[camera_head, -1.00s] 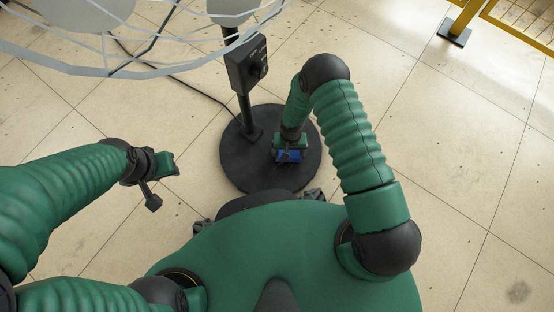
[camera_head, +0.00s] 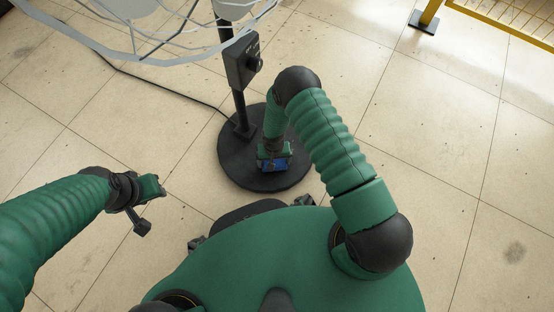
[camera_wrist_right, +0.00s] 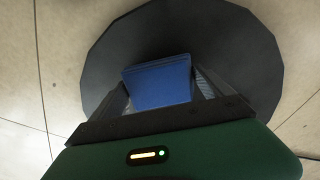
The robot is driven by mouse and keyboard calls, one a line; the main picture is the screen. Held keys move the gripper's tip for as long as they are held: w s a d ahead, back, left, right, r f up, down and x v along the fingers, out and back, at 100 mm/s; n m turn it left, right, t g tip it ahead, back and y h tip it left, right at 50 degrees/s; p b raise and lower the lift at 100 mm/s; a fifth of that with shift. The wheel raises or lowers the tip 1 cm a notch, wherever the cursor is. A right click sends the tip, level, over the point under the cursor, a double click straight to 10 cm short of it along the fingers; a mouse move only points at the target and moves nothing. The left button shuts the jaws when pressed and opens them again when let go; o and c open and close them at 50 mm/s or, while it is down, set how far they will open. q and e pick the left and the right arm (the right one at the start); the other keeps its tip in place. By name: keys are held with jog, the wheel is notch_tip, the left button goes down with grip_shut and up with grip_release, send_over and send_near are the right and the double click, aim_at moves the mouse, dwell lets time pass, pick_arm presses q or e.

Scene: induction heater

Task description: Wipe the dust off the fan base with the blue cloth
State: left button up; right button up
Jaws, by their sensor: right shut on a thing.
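The fan base (camera_head: 236,170) is a round black disc on the floor with a black pole rising from its back left part. It also fills the upper middle of the right wrist view (camera_wrist_right: 235,45). My right gripper (camera_head: 272,163) is over the front middle of the base, pointing down. It is shut on the blue cloth (camera_wrist_right: 158,85), which shows between the two fingers as a folded blue block. Whether the cloth touches the base is hard to tell. No dust can be made out on the base. My left gripper (camera_head: 160,188) is off to the left above the floor, its jaws unclear.
The fan's pole carries a black control box (camera_head: 242,60) with a knob, and the wire fan cage (camera_head: 150,45) hangs at the upper left. A black cable (camera_head: 165,92) runs over the floor. A yellow barrier (camera_head: 430,15) stands far right. The tiled floor is clear to the right.

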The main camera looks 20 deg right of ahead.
notch_tip(320, 180, up, 3)
jog(key=shift+d+f+p, duration=0.1)
jog(key=shift+d+p, duration=0.05)
jog(key=shift+p, duration=0.8)
notch_tip(320, 180, up, 3)
jog(key=shift+r+p, duration=0.1)
jog(key=shift+p, duration=1.15)
jog(key=shift+s+r, duration=0.1)
jog(key=shift+r, duration=0.15)
